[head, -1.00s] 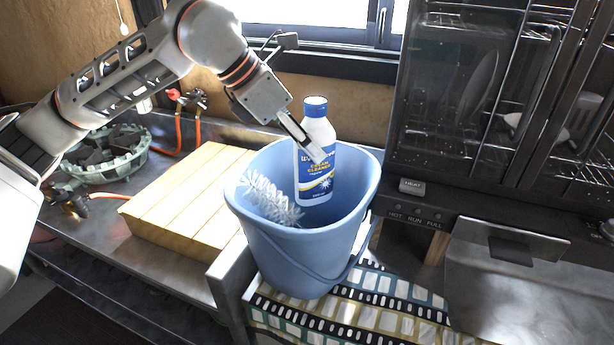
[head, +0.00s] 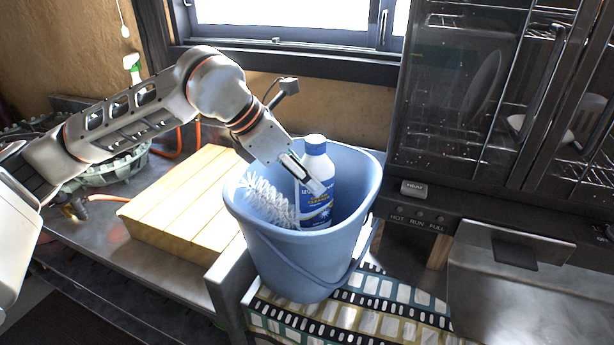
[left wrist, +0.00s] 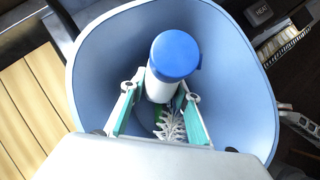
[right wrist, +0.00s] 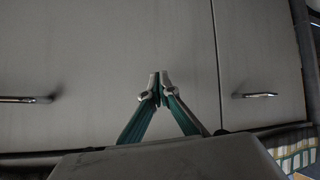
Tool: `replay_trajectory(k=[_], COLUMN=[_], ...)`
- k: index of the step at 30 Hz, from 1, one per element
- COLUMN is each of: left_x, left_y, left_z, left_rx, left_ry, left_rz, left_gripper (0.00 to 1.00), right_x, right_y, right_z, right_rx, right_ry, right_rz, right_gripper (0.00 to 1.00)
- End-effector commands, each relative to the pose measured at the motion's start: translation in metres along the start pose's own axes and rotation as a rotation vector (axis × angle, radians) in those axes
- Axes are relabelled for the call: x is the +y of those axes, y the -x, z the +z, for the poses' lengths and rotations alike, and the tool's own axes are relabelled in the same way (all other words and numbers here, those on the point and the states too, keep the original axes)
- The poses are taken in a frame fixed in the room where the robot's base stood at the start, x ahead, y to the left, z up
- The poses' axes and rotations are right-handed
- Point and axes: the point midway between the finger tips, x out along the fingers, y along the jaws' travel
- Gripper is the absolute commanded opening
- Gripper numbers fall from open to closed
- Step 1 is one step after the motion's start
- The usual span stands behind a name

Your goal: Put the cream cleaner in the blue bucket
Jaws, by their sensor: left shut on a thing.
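The cream cleaner (head: 318,208) is a white bottle with a blue cap and a blue label. It stands nearly upright inside the blue bucket (head: 290,262), its cap above the rim. My left gripper (head: 308,180) is shut on the bottle's upper part from the left, with its fingers reaching into the bucket's mouth. In the left wrist view the blue cap (left wrist: 175,54) sits between the two fingers, inside the bucket's walls (left wrist: 245,100). The bottle's base is hidden by the bucket wall in the head view. My right gripper (right wrist: 160,88) is shut and empty before cabinet doors.
A white bristle brush (head: 266,200) is in the bucket beside the bottle. A wooden board (head: 180,205) lies left of the bucket. A dark dish cabinet (head: 490,100) stands at the right. A patterned cloth (head: 350,315) lies under the bucket.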

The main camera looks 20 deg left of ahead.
Motion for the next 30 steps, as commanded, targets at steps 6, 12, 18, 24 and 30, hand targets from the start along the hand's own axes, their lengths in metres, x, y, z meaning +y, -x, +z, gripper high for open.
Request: replay_trajectory(k=[6,12,18,24,30], left_x=[0.0004,0.0005,-0.0001,-0.0001,-0.0001], left_y=[-0.004,-0.008,-0.0088,-0.0089,-0.0052], left_z=[-0.0023,-0.0051,-0.0064,-0.0064,-0.0037], left_rx=[-0.003,-0.003,0.0,0.001,0.0], left_ry=[-0.001,-0.001,0.0,0.0,0.0], left_rz=[0.001,0.002,0.0,0.0,0.0], left_gripper=[0.0,0.0,0.48,0.48,0.48], right_x=[-0.0006,0.0,0.0027,0.0034,0.0034], right_y=[-0.0007,-0.0023,-0.0045,-0.0047,-0.0034], right_z=[0.0026,0.0028,-0.0032,-0.0042,-0.0047], right_rx=[-0.003,-0.002,0.008,0.01,0.009], right_ry=[0.001,0.003,0.005,0.005,0.005], right_rz=[-0.001,0.0,0.004,0.005,0.005], right_gripper=[0.0,0.0,0.0,0.0,0.0])
